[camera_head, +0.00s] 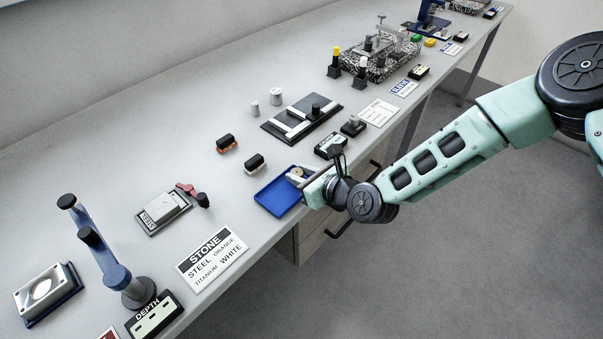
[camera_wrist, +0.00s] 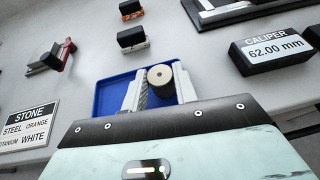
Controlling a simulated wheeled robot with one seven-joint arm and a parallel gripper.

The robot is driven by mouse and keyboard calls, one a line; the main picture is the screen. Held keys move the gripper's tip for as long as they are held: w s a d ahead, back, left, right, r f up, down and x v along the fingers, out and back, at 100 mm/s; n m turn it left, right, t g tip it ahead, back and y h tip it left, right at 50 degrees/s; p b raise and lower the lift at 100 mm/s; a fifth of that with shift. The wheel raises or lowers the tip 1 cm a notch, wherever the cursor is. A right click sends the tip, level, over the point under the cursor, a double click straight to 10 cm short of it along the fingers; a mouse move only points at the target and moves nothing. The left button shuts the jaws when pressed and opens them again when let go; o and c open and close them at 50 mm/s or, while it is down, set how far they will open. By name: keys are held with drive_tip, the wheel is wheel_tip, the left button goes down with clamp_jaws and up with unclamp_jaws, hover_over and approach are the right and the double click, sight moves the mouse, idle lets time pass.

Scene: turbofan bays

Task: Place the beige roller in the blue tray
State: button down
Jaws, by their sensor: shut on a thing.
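The beige roller (camera_wrist: 160,77) is a short cylinder with a dark spot on its end face. It sits between the two fingers of my gripper (camera_wrist: 161,88), which is shut on it. In the head view, the roller (camera_head: 297,171) shows as a small beige piece at the tip of my gripper (camera_head: 300,175). The blue tray (camera_head: 270,195) is shallow and lies on the bench by its front edge. My gripper and the roller are over the tray's right part. In the wrist view the tray (camera_wrist: 109,98) is behind the fingers. I cannot tell whether the roller touches its floor.
A black-and-white block (camera_head: 255,163) and a black-and-orange block (camera_head: 226,143) stand behind the tray. The caliper display (camera_wrist: 272,50) is to its right. A sign headed STONE (camera_head: 212,258) lies to the left. Bare bench (camera_head: 185,110) extends behind.

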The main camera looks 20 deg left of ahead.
drive_tip(key=c, duration=1.1)
unclamp_jaws()
drive_tip(key=shift+r+p, duration=0.25)
drive_tip(key=shift+p, duration=0.1)
drive_tip(key=b+v, duration=0.2)
drive_tip(key=v, duration=1)
